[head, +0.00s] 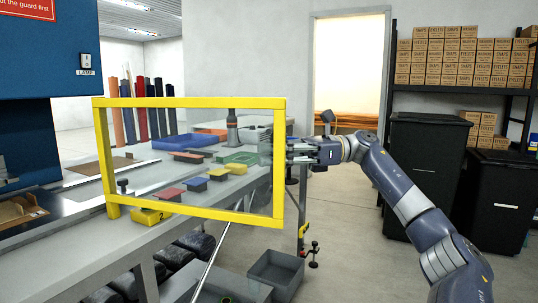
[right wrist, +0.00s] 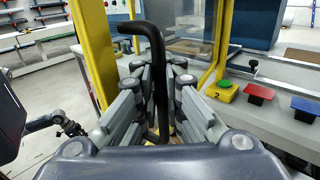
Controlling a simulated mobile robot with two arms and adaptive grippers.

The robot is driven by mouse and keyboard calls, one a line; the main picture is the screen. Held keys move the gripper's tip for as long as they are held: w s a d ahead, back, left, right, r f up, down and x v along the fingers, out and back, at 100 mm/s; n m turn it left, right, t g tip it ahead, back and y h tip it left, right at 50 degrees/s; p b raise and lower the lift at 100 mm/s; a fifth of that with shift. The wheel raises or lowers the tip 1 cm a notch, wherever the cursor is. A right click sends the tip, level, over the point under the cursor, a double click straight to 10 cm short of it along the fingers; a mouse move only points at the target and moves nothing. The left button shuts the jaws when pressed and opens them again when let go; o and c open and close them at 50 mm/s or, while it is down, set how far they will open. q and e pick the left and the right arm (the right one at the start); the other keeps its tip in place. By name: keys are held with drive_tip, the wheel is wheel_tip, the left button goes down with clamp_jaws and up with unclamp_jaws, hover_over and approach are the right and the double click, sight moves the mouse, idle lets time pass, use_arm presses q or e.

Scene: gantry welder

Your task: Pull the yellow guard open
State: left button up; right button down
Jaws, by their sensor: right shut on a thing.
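The yellow guard (head: 190,102) is a rectangular yellow frame with a clear panel, upright at the bench's front in the head view. Its yellow bars also show in the right wrist view (right wrist: 95,55). My right gripper (head: 291,152) is at the guard's right edge, with its arm coming in from the right. In the right wrist view my right gripper (right wrist: 161,88) is shut around a black bent handle (right wrist: 151,35), whose top stands above the fingers. The handle's lower part is hidden between the fingers. My left gripper is not in view.
A grey bin (head: 277,270) stands on the floor below. Black bins (head: 425,160) and a shelf of boxes (head: 440,55) stand at right. The floor before the doorway is clear.

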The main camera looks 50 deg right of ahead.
idle(0.3)
drive_tip(key=c, duration=2.1)
unclamp_jaws()
drive_tip(key=shift+s, duration=0.1)
drive_tip(key=o, duration=0.4)
drive_tip(key=shift+s+d, duration=0.15)
drive_tip(key=shift+d, duration=0.05)
drive_tip(key=shift+s+d, duration=0.15)
drive_tip(key=v, duration=1.1)
drive_tip(key=shift+d, duration=0.3)
